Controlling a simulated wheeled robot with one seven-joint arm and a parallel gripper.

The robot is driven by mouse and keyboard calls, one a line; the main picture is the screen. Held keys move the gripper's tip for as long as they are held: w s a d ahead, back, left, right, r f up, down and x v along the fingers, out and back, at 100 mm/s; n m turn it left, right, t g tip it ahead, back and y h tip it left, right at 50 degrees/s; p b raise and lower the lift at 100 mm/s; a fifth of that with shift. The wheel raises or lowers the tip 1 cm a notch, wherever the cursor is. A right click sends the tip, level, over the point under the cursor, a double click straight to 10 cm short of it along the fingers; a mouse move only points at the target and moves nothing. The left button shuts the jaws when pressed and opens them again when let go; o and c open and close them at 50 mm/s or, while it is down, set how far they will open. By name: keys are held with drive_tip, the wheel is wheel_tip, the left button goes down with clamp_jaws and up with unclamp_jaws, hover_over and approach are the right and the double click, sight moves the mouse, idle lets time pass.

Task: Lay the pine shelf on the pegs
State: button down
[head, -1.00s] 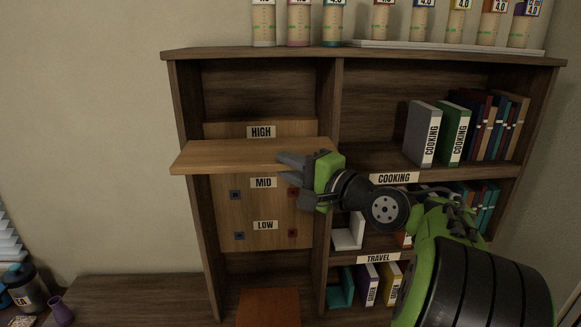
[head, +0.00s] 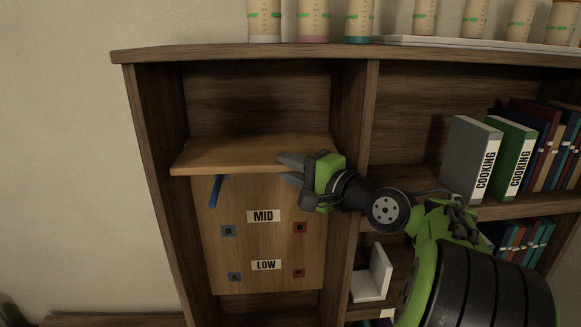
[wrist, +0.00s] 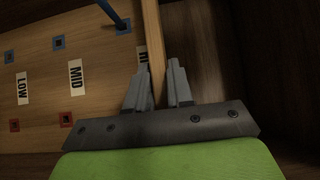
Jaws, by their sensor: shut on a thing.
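The pine shelf (head: 235,153) is a light board held level inside the left bay of the bookcase, at the top of the pegboard panel. My gripper (head: 292,168) is shut on its right front part; in the wrist view the jaws (wrist: 158,88) pinch the shelf (wrist: 152,45) edge-on. A blue peg (head: 216,190) sticks out of the panel just below the shelf's left part; it also shows in the wrist view (wrist: 112,14). Whether the shelf touches it I cannot tell. No right-hand peg shows; that spot is hidden by the gripper and shelf.
The panel (head: 250,195) carries MID (head: 263,216) and LOW (head: 266,265) labels, with blue sockets at left and red at right. A bay divider (head: 355,150) stands close right of my gripper. Cooking books (head: 468,155) and a white bookend (head: 375,275) stand beyond it. Jars line the top.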

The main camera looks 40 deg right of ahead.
wheel_tip(320, 180, down, 6)
drive_tip(key=b, duration=0.5)
drive_tip(key=shift+r, duration=0.15)
drive_tip(key=shift+f+b, duration=0.4)
drive_tip(key=shift+f, duration=0.05)
drive_tip(key=c, duration=0.9)
unclamp_jaws()
drive_tip(key=shift+f, duration=0.1)
